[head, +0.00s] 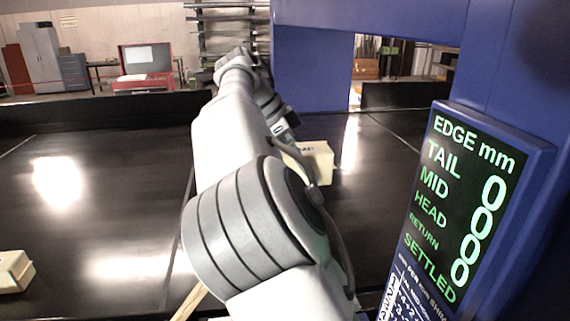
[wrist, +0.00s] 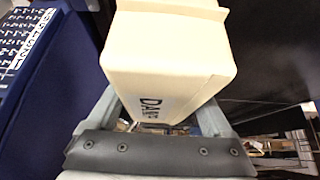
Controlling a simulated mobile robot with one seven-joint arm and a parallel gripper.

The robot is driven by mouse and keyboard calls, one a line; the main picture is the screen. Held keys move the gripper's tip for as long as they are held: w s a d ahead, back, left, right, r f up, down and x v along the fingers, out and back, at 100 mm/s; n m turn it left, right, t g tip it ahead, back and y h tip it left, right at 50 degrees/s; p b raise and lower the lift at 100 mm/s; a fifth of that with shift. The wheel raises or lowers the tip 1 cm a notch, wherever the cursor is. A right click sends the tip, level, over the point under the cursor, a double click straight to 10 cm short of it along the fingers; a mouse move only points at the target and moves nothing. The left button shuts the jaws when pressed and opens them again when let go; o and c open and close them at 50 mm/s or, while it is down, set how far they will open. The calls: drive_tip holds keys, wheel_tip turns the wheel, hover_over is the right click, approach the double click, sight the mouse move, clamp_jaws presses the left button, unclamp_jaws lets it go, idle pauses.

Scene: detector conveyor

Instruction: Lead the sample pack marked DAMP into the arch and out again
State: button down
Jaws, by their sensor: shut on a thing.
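The cream sample pack marked DAMP (wrist: 165,55) fills the top middle of the wrist view, its dark lettering on the face towards my gripper. My gripper (wrist: 158,108) is shut on it, one grey finger on each side. In the head view the pack (head: 318,163) shows beyond my arm, in front of the arch opening, its left part hidden. I cannot tell if it touches the belt. The blue arch (head: 312,72) stands at the right. My gripper is mostly hidden behind my arm in the head view.
A display (head: 465,190) on the arch reads EDGE mm, with zeros beside TAIL, MID, HEAD and RETURN, and SETTLED below. Another cream pack (head: 14,271) sits at the far left of the black conveyor (head: 110,215). The belt between is clear.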

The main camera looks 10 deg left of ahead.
drive_tip(key=w+d, duration=0.6)
drive_tip(key=d, duration=0.7)
drive_tip(key=w+d, duration=0.5)
drive_tip(key=d, duration=0.9)
drive_tip(key=s+a, duration=0.5)
drive_tip(key=a, duration=0.7)
drive_tip(key=s+a, duration=0.5)
drive_tip(key=a, duration=0.8)
drive_tip(key=s+a, duration=0.5)
drive_tip(key=a, duration=0.7)
drive_tip(key=shift+s+a, duration=0.2)
drive_tip(key=shift+a, duration=0.15)
drive_tip(key=shift+s, duration=0.1)
